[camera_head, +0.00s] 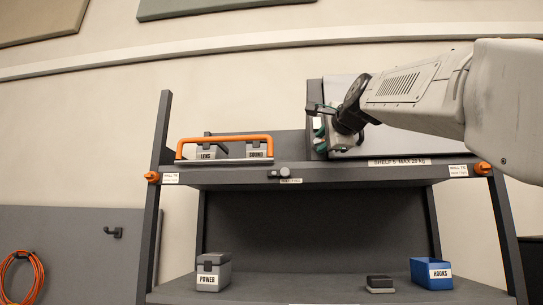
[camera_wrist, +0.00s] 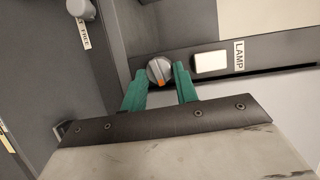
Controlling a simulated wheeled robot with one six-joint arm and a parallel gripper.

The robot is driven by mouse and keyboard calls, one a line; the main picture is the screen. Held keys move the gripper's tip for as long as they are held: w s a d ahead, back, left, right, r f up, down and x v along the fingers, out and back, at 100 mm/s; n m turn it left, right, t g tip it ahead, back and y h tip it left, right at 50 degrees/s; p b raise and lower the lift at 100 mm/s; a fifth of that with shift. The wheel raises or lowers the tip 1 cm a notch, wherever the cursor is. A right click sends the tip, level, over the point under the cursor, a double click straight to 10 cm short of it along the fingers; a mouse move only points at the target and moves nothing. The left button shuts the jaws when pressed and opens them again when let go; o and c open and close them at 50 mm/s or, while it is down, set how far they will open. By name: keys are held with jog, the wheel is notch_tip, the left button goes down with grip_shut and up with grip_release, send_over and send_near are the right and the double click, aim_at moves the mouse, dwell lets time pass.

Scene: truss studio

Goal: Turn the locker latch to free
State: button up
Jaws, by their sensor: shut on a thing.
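The locker (camera_head: 345,95) stands on the upper shelf at the right, with a pale front panel. Its latch is a round grey knob (camera_wrist: 159,71) with an orange mark, seen in the wrist view on a dark strip. The orange mark lies on the knob's lower edge in that picture. My gripper (camera_wrist: 160,80) has its two green fingers on either side of the knob and is shut on it. In the head view my gripper (camera_head: 321,134) is at the locker's left edge, and the knob is hidden there.
A white plate (camera_wrist: 210,61) with a LAMP label (camera_wrist: 239,54) sits right beside the knob. An orange handle rail (camera_head: 225,138) fronts the LENS and SOUND boxes. The lower shelf holds a POWER box (camera_head: 213,270) and a blue HOOKS bin (camera_head: 430,273).

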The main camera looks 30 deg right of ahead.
jog(key=shift+n+g, duration=0.3)
jog(key=shift+n, duration=0.6)
jog(key=o, duration=1)
jog(key=shift+c, duration=0.2)
jog(key=shift+r, duration=0.1)
jog(key=f+v, duration=0.1)
jog(key=v, duration=0.6)
jog(key=shift+s+r, duration=0.35)
jog(key=shift+r, duration=0.15)
jog(key=shift+a, duration=0.15)
